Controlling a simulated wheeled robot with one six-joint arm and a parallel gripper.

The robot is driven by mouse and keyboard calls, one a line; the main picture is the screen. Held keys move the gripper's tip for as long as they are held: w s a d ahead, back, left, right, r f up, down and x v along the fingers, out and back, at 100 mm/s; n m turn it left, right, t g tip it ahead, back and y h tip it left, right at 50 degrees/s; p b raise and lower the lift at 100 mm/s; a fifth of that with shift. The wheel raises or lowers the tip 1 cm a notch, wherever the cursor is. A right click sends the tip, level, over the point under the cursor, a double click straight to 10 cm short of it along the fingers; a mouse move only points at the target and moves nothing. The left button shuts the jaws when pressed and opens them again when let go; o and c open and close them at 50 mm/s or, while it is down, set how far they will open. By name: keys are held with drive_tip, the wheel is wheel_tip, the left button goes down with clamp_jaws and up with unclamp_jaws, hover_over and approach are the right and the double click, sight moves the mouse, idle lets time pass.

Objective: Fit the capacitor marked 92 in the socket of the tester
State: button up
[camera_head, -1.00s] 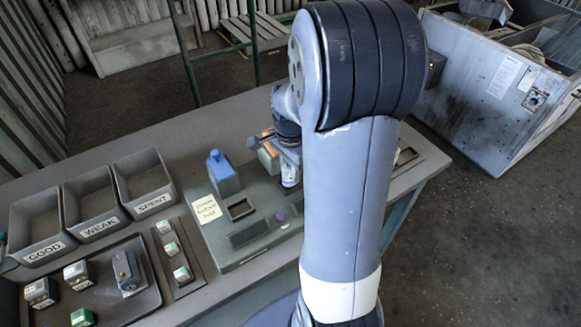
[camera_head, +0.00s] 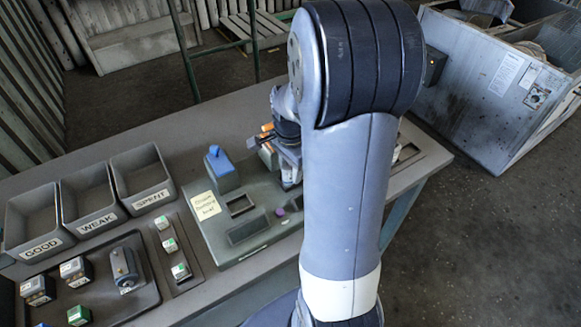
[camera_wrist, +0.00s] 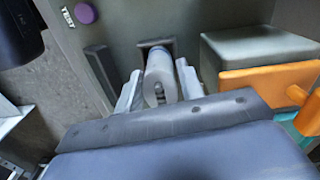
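The tester (camera_head: 230,178) is a grey-green block with a blue lever (camera_head: 224,172), recesses and a purple button (camera_head: 281,211). My gripper (camera_head: 290,172) is over its far right part in the head view, partly hidden by my arm.
Bins marked GOOD (camera_head: 43,249), WEAK (camera_head: 98,225) and SPENT (camera_head: 152,199) stand at left. In front are a dark tray (camera_head: 145,296) with several parts and a strip (camera_head: 194,282) with small blocks. An orange part (camera_wrist: 265,88) is close right of my gripper.

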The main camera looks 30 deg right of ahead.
drive_tip(key=o, duration=0.3)
drive_tip(key=shift+o, duration=0.2)
wheel_tip(320, 180, up, 11)
drive_tip(key=shift+f, duration=0.1)
idle(0.5)
wheel_tip(320, 180, down, 10)
drive_tip(key=shift+f, duration=0.25)
drive_tip(key=shift+r+p, duration=0.4)
drive_tip(key=shift+f, duration=0.1)
